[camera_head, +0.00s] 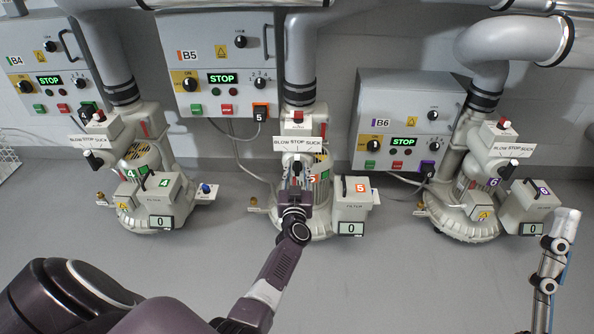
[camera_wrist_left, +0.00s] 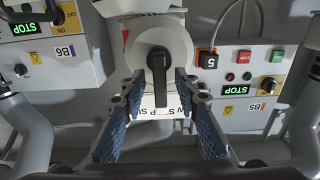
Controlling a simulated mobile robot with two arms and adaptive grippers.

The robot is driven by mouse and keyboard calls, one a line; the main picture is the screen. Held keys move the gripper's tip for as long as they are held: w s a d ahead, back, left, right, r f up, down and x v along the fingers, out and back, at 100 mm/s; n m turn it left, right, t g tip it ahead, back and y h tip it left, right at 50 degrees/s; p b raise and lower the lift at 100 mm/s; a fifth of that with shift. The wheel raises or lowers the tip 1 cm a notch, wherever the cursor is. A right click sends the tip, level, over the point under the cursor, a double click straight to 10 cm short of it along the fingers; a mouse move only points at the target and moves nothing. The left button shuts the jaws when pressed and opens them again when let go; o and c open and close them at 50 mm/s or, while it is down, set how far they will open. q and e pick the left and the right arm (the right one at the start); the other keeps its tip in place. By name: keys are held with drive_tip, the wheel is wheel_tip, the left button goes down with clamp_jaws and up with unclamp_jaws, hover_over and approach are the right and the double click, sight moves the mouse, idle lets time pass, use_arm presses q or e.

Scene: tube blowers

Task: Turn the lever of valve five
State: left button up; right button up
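Valve five's blower stands in the middle of the head view, marked with an orange 5, its label plate (camera_head: 299,144) reading BLOW STOP SUCK. Its black lever (camera_wrist_left: 159,75) hangs in the middle of the left wrist view, which shows the scene upside down. My left gripper (camera_head: 296,182) reaches up to it from below. In the left wrist view its two fingers (camera_wrist_left: 157,98) are apart, one on each side of the lever, with gaps visible. In the head view the gripper partly hides the lever.
Blower 4 (camera_head: 143,185) stands to the left and blower 6 (camera_head: 483,190) to the right. Control boxes B4 (camera_head: 45,70), B5 (camera_head: 222,75) and B6 (camera_head: 403,122) on the wall show STOP. The filter box (camera_head: 352,200) is close right of my left gripper. Grey floor in front is clear.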

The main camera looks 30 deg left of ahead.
use_arm(q)
drive_tip(key=shift+c, duration=0.4)
drive_tip(key=shift+r, duration=0.1)
clamp_jaws()
